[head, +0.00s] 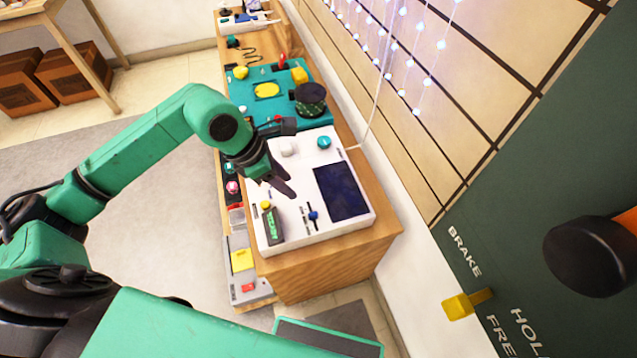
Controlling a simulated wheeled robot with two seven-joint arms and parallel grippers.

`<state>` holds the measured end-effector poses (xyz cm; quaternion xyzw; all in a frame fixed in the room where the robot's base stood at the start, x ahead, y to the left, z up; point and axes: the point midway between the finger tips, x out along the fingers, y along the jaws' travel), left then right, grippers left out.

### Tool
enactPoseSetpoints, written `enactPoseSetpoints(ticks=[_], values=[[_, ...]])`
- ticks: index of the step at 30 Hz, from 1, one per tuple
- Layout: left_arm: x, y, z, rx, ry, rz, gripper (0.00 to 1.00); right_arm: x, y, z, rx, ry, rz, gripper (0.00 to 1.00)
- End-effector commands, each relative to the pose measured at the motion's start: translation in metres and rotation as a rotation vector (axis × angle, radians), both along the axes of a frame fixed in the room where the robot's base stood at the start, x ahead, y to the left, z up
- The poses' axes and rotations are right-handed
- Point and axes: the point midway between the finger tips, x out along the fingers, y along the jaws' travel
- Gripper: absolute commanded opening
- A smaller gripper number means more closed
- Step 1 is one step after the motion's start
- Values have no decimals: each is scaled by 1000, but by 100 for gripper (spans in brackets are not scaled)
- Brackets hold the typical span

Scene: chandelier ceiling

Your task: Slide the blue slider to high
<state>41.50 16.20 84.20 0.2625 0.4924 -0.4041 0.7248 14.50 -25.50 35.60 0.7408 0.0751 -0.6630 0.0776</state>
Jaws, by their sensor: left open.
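The blue slider (313,215) is a small blue knob on a short dark track on top of a white console (290,232). It sits between a green-lit display (273,226) and a dark blue screen (342,192). The labels by the track are too small to read. My left gripper (284,190) is over the console, above and left of the slider in the picture, and apart from it. Its dark fingers point down toward the slider; it is open and empty. My right gripper is not in view.
The console also has a teal knob (324,142), a white knob (288,149) and a yellow button (266,204). A teal panel (262,112) with a dark cylinder (311,98) stands behind it. A grey panel (241,277) hangs on the bench's left side. A green board with a yellow brake lever (458,306) is at right.

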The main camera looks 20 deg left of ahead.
Motion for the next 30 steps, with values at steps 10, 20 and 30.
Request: enactPoseSetpoints(ticks=[10,20,30], values=[[10,-22,-62,2,10,0,45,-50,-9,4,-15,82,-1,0],[24,-45,-128,1,6,-1,45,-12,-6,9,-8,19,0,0],[25,-47,-135,3,4,-2,37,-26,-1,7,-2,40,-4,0]])
